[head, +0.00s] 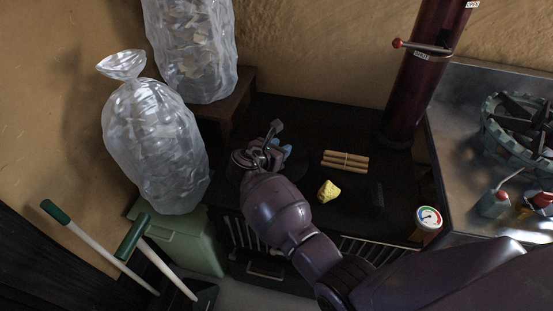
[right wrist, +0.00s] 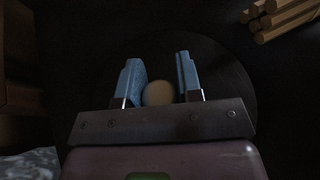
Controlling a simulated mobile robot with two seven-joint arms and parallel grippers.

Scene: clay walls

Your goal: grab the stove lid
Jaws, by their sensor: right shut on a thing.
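The stove lid is a dark round disc on the black stove top, hard to make out in the head view (head: 297,168). It shows larger in the right wrist view (right wrist: 226,82). Its pale round knob (right wrist: 158,93) sits between the blue fingers of my right gripper (right wrist: 160,78). My right gripper, reaching down over the lid in the head view (head: 279,152), is shut on the knob. My arm hides part of the lid. I cannot tell whether the lid is raised off the stove. My left gripper is not in view.
The black stove top (head: 300,115) also bears a yellow lump (head: 328,191) and a tied bundle of sticks (head: 345,161). A dark red pipe (head: 415,85) rises behind. A metal counter (head: 455,130) stands right. Filled clear bags (head: 155,145) and a green bin (head: 185,240) stand left.

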